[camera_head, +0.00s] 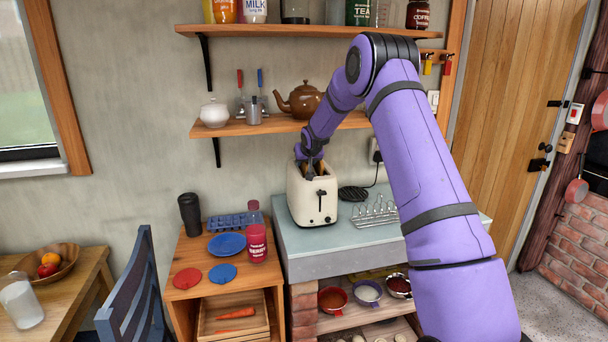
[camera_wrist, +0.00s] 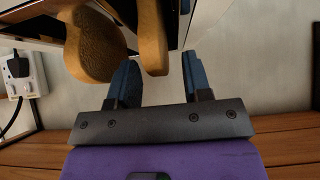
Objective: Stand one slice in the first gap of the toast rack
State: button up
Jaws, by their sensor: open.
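The cream toaster (camera_head: 312,203) stands on the grey-blue counter, with brown toast showing at its top slots. My gripper (camera_head: 312,166) is just above the toaster, pointing down. In the wrist view two toast slices stick out of the toaster: a larger-looking slice (camera_wrist: 95,45) at left and a narrower-looking slice (camera_wrist: 152,35). My gripper (camera_wrist: 157,68) is open there, its blue fingers apart, with the narrower-looking slice between or just beyond their tips; contact cannot be told. The wire toast rack (camera_head: 374,213) stands right of the toaster, partly hidden by my arm; no slice shows in it.
A wooden shelf (camera_head: 245,127) with a brown teapot (camera_head: 300,100) is behind and above the toaster.

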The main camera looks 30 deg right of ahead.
jog(key=shift+w+f, duration=0.2)
jog(key=shift+f, duration=0.05)
jog(key=shift+c, duration=0.2)
grip_shut()
jog(key=shift+r, duration=0.85)
jog(key=shift+d, duration=0.1)
